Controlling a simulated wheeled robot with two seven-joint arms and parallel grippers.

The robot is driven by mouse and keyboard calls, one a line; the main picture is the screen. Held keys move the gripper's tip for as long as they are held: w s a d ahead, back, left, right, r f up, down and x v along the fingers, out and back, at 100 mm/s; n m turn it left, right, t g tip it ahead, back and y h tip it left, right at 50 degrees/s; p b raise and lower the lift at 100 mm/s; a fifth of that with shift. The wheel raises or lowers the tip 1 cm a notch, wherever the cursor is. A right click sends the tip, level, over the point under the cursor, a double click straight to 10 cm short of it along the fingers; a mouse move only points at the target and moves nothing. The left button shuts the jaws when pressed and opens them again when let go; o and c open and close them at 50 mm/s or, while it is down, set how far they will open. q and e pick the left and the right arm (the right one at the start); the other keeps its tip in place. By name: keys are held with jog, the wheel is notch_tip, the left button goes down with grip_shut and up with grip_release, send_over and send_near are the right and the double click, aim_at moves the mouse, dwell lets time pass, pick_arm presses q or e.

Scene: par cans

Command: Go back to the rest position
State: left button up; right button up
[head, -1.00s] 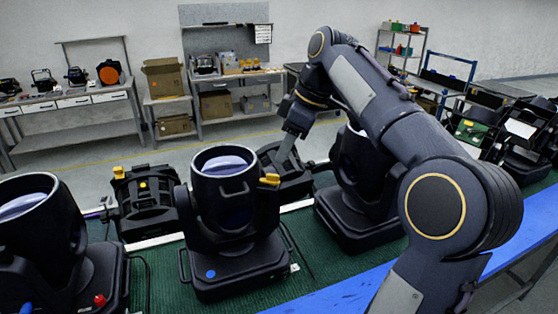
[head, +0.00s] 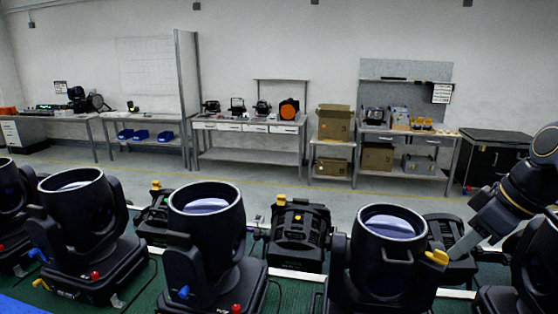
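My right gripper (head: 462,244) shows at the right, reaching in from the right edge and pointing down and left. One grey finger shows; I cannot tell its opening. It appears just behind and right of the yellow knob (head: 437,257) on a black par can (head: 384,262). I cannot tell whether it touches anything. More par cans stand in the row: one left of centre (head: 205,250), one further left (head: 88,240), one cut by the left edge (head: 10,215) and one at the right edge (head: 538,262). My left gripper is not in view.
Black fixtures with yellow knobs stand behind the row, one at centre (head: 299,235) and one at left (head: 154,215). The row stands on a green mat (head: 150,298). Beyond is open floor (head: 250,180), then workbenches (head: 250,126), cardboard boxes (head: 333,123) and a black cabinet (head: 492,160).

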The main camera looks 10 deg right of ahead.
jog(key=s+a+f+m+b, duration=0.1)
jog(key=s+a+f+m, duration=0.1)
jog(key=s+a+f, duration=0.3)
jog(key=s+a+f+m+t+b, duration=0.1)
jog(key=s+a+f+m, duration=0.2)
jog(key=f, duration=0.7)
jog(key=s+a+f+m+b, duration=0.1)
jog(key=s+a+f+m, duration=0.1)
jog(key=s+a+f, duration=0.5)
jog(key=shift+s+a+f+m+t+y, duration=0.35)
jog(key=shift+a+f+m+t+y, duration=0.1)
jog(key=shift+f, duration=0.4)
